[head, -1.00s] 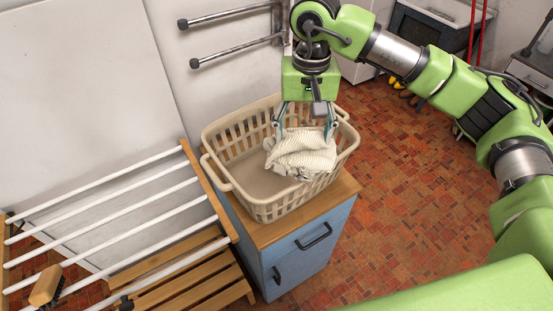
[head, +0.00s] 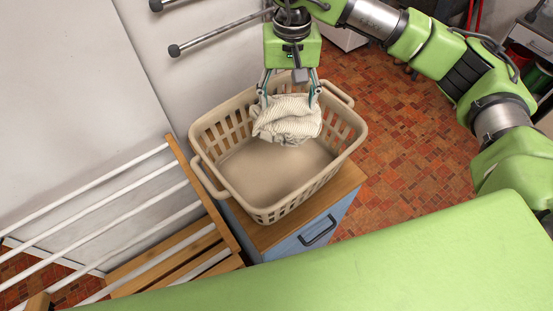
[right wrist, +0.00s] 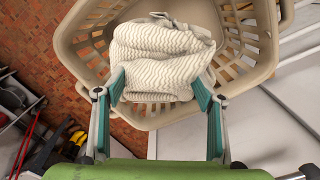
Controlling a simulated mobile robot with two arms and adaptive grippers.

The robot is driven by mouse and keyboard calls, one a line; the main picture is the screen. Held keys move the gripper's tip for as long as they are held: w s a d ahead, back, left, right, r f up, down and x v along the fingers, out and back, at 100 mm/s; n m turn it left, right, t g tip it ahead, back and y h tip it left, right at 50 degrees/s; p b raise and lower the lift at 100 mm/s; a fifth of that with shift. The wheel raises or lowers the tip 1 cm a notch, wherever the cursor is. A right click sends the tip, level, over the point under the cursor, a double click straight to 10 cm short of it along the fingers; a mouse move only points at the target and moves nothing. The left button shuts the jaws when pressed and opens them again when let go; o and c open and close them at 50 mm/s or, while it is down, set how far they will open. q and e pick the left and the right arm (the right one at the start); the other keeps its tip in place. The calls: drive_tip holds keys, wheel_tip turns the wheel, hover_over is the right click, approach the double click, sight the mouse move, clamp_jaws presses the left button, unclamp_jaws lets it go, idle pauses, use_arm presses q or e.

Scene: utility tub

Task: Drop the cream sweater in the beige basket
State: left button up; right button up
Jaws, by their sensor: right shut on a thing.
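The cream sweater (head: 287,119) is a bunched, ribbed bundle. My right gripper (head: 288,97) is shut on it and holds it from above, over the back part of the beige basket (head: 268,214). In the right wrist view the sweater (right wrist: 160,62) sits between the two fingers (right wrist: 160,90), with the basket (right wrist: 85,50) behind it. The basket is a slatted plastic one with side handles, and its visible floor is bare. I cannot tell whether the sweater touches the basket. My left gripper does not show in the head view.
The basket stands on a wood-topped blue cabinet (head: 318,232). A drying rack with white bars (head: 95,212) is close on the left. Metal wall bars (head: 220,38) stick out behind. Tiled floor (head: 400,150) is open to the right.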

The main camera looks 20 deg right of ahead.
drive_tip(key=shift+w+f, duration=0.15)
drive_tip(key=shift+f, duration=0.5)
drive_tip(key=shift+w+f, duration=0.15)
drive_tip(key=shift+f, duration=0.45)
drive_tip(key=shift+f+b, duration=0.3)
drive_tip(key=shift+f, duration=0.15)
drive_tip(key=o, duration=2.2)
drive_tip(key=shift+c, duration=0.2)
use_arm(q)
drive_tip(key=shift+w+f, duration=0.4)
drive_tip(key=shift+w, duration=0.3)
use_arm(e)
wheel_tip(320, 180, up, 12)
drive_tip(key=shift+r, duration=0.1)
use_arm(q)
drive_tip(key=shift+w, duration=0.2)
